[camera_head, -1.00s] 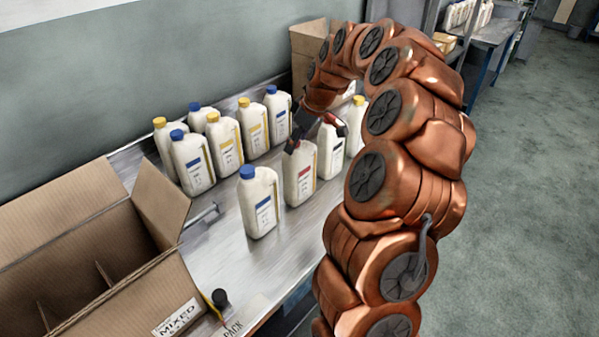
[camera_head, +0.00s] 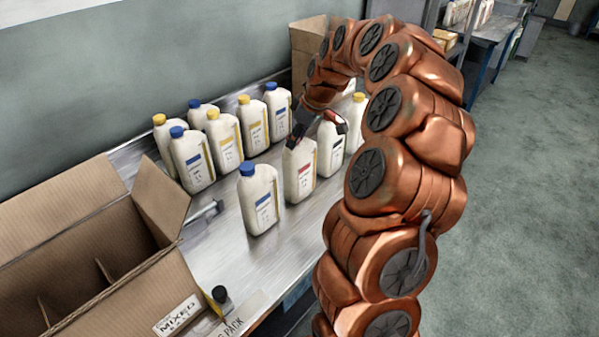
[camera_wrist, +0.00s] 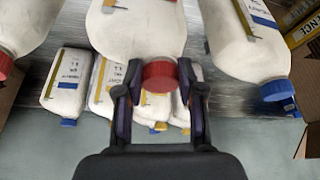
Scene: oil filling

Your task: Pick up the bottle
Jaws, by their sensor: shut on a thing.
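A white bottle with a red-marked label (camera_head: 299,172) stands upright in the front row on the metal bench (camera_head: 215,248). My gripper (camera_head: 298,139) reaches down over its top, which hides its cap in the head view. In the wrist view, my gripper (camera_wrist: 160,72) is shut on the bottle's red cap, one finger on each side. The white body of this bottle (camera_wrist: 143,28) extends away above the cap. I cannot tell whether its base is clear of the bench.
Several blue- and yellow-capped bottles stand behind. An open divided cardboard box (camera_head: 160,285) is at front left; another box (camera_head: 308,45) stands at the back.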

